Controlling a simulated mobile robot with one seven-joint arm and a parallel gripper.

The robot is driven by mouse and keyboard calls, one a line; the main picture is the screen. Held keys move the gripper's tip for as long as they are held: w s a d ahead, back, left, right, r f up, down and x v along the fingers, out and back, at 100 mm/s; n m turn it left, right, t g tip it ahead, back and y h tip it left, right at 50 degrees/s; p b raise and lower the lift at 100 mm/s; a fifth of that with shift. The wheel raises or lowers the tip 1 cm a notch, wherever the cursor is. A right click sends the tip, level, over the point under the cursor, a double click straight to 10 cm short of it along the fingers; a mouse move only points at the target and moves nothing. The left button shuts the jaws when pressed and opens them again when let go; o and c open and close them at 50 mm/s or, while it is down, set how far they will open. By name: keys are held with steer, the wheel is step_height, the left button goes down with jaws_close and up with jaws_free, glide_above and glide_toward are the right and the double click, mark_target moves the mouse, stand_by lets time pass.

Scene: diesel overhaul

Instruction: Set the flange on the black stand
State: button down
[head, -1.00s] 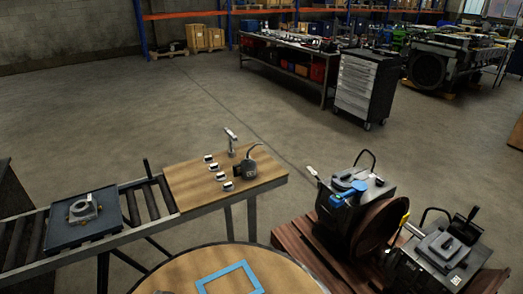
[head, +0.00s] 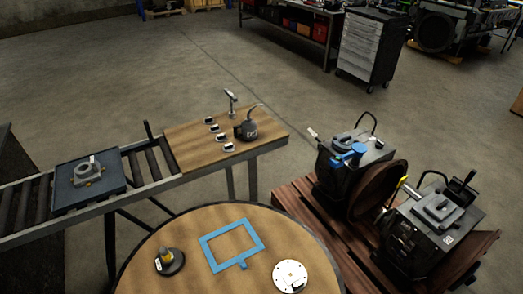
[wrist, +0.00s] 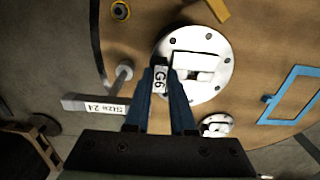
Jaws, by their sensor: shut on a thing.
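My gripper (wrist: 161,75) shows only in the wrist view, its two blue fingers shut on a small block marked G6. The block appears to belong to a large pale round flange (wrist: 212,88) with bolt holes, close to the camera; the join is hidden by the fingers. In the head view a black round stand (head: 176,268), with a yellow-marked upright, stands at the left of the round table. It is apart from the other things there. I cannot make out the stand in the wrist view.
On the round table (head: 205,217) lie a blue frame (head: 212,262) and another pale disc (head: 283,270); both show in the wrist view. A strip marked Size 24 (wrist: 95,105) and a yellow bar (wrist: 218,10) are near the gripper. A conveyor and heavy machines stand around.

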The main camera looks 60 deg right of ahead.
stand_by(0.4)
steer(key=shift+d+f+b, duration=0.1)
steer(key=shift+f+b, duration=0.55)
steer(key=shift+f, duration=0.1)
steer(key=shift+f, duration=0.4)
stand_by(0.4)
steer(key=shift+c, duration=1.4)
jaws_free()
